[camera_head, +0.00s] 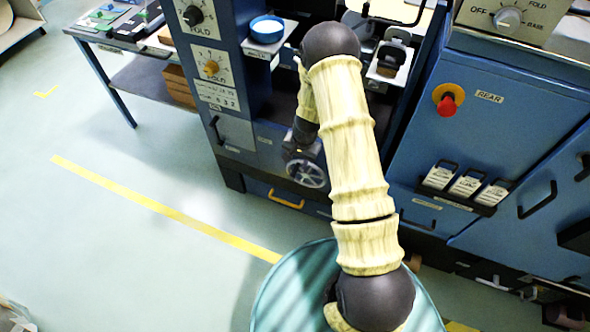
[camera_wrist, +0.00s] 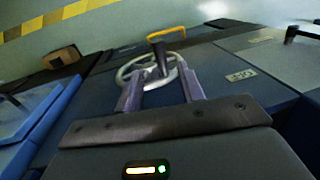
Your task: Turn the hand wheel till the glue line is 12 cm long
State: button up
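The hand wheel (camera_head: 306,173) is a pale spoked ring on the lower front of the blue machine. In the wrist view the hand wheel (camera_wrist: 123,72) lies straight ahead, with a dark post standing up near its middle. My gripper (camera_wrist: 160,74) has its two fingers apart, one on each side of the wheel's middle, with the post between them in the picture. I cannot tell whether the fingers touch the wheel. In the head view my gripper (camera_head: 300,150) is just above the wheel, partly hidden by my arm. No glue line can be made out.
A yellow drawer handle (camera_head: 286,200) sits below the wheel and shows beyond it in the wrist view (camera_wrist: 166,33). Fold dials (camera_head: 211,68), a blue bowl (camera_head: 267,29) and a red stop button (camera_head: 447,104) are on the machines.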

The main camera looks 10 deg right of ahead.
aim_at(294, 172)
jog(key=f, duration=0.6)
jog(key=shift+w+a+f, duration=0.3)
jog(key=shift+a, duration=0.1)
grip_shut()
